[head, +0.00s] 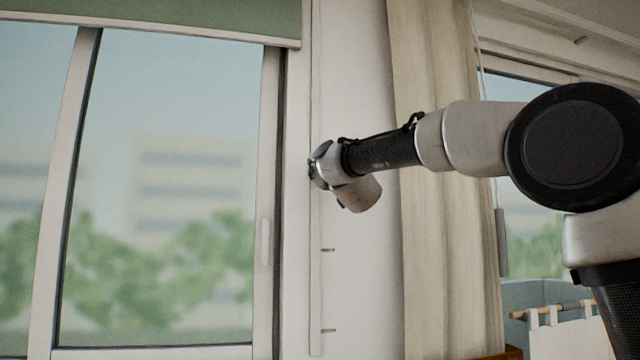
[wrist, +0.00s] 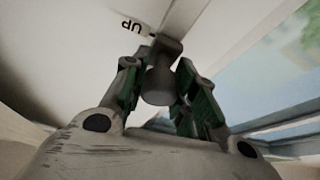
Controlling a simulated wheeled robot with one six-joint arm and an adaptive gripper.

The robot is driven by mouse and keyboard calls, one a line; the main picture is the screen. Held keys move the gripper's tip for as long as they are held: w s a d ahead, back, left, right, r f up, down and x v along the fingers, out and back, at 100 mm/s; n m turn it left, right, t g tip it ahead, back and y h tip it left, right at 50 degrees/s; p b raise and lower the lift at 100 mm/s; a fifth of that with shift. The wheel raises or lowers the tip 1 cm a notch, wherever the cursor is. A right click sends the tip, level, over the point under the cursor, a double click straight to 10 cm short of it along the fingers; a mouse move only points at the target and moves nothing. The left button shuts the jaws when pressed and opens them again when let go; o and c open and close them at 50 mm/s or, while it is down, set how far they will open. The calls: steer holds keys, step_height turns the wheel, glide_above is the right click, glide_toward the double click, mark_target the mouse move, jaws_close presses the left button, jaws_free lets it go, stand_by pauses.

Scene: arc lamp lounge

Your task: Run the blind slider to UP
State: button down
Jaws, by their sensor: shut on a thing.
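In the wrist view, a grey slider knob (wrist: 160,82) sits between the two fingers of my gripper (wrist: 158,90), which is shut on it. The knob is on a pale vertical track (wrist: 185,14) on the wall beside the window. The printed word UP (wrist: 132,26) is right beside the knob's far end. In the head view, my arm reaches left to the track (head: 316,290); my wrist hides the knob and the fingers there. The green blind (head: 170,14) hangs at the top of the window, its bottom bar near the picture's upper edge.
The window frame (head: 270,150) with a handle stands just left of the track. Small dark marks (head: 328,249) show on the wall below my wrist. A beige curtain (head: 440,230) hangs behind my arm, and a second window with a hanging cord is farther right.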

steer(key=shift+s+d+r, duration=0.1)
steer(key=shift+r, duration=0.25)
steer(key=shift+r, duration=0.1)
steer(key=c, duration=1.1)
jaws_free()
steer(key=shift+f, duration=0.3)
steer(key=v, duration=1.1)
steer(key=shift+s, duration=0.35)
steer(key=shift+f, duration=0.1)
